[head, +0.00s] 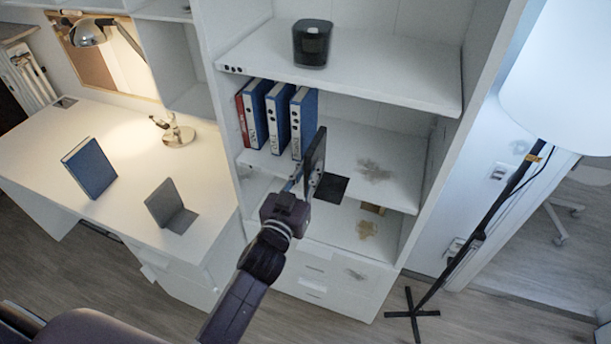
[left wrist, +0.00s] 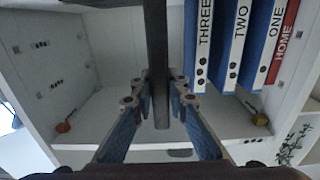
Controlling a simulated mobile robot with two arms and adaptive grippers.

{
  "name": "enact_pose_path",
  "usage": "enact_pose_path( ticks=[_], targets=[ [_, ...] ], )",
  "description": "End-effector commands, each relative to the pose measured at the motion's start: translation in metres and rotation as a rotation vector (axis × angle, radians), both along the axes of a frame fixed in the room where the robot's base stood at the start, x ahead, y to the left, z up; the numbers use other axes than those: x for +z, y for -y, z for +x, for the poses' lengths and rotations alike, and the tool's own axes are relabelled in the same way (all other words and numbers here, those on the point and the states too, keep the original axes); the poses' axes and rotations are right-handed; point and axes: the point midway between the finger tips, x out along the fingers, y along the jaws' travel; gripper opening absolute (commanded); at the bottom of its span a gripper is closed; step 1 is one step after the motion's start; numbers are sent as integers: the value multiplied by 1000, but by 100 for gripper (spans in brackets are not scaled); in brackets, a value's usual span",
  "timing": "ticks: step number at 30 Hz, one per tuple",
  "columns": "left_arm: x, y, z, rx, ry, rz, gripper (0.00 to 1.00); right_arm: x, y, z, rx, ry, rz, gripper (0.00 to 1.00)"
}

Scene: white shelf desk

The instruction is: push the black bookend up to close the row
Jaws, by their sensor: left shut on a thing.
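The black bookend (head: 316,158) stands upright on the middle shelf, its flat foot (head: 329,186) lying to the right. My left gripper (head: 300,182) is shut on its upright plate from the front. In the left wrist view, the plate (left wrist: 157,50) rises between the two fingers (left wrist: 160,92). The row beside it has a red binder (head: 242,118) marked HOME and blue binders ONE (head: 256,112), TWO (head: 279,115) and THREE (head: 303,118). In the left wrist view, a narrow gap shows between the plate and binder THREE (left wrist: 198,50). My right gripper is out of view.
A black round device (head: 312,44) stands on the shelf above. The middle shelf (head: 385,178) is free right of the bookend. A blue book (head: 90,168), a grey bookend (head: 170,205) and a lamp (head: 177,135) stand on the desk at left.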

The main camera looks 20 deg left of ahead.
Motion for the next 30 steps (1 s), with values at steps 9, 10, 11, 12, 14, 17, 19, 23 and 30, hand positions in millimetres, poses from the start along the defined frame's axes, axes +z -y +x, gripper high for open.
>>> enact_pose_path(
  ticks=[9, 10, 11, 12, 14, 17, 19, 23, 30],
  targets=[
    [2, 3, 33, -1, 5, 0, 0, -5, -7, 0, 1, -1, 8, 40],
    [2, 3, 36, -1, 6, 0, 0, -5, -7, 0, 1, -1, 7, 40],
    [2, 3, 39, -1, 6, 0, 0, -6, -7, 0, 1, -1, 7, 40],
    [1, 3, 43, -1, 4, 0, 0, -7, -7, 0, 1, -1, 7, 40],
    [2, 4, 49, -1, 5, 0, 0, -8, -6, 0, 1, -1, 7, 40],
    [2, 4, 59, -1, 6, 1, 0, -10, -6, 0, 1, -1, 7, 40],
    [2, 5, 66, -1, 5, 0, 0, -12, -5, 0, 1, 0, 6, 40],
    [1, 6, 79, -1, 6, 1, 0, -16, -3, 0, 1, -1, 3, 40],
    [1, 8, 102, -1, 5, 0, 0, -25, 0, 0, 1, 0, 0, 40]
  ],
)
